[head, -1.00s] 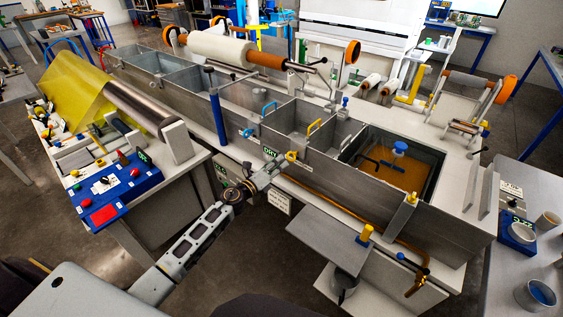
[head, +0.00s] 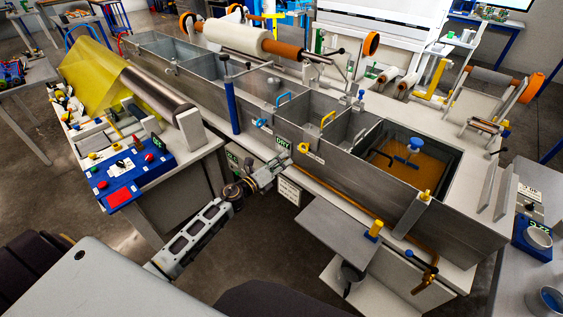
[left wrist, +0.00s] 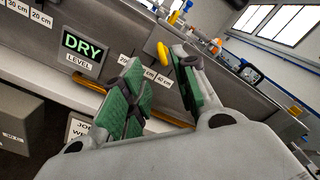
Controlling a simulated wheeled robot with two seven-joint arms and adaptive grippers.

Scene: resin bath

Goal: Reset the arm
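My left arm (head: 195,237) reaches up from the bottom of the head view toward the front wall of the long grey bath (head: 335,165). Its gripper (head: 284,160) is just in front of the wall, below the green DRY sign (head: 283,142). In the left wrist view the gripper (left wrist: 158,80) has two green-padded fingers standing apart, with nothing between them. The DRY level sign (left wrist: 83,49) shows to the left of the fingers, and a yellow handle (left wrist: 163,54) shows beyond the gap. My right gripper is in neither view.
A blue control panel (head: 130,175) on a bench stands left of the arm. A grey side shelf (head: 338,232) and a brass pipe (head: 421,254) are to the right. A brown-filled tank (head: 405,172) is at the bath's right end. Open floor shows below the gripper.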

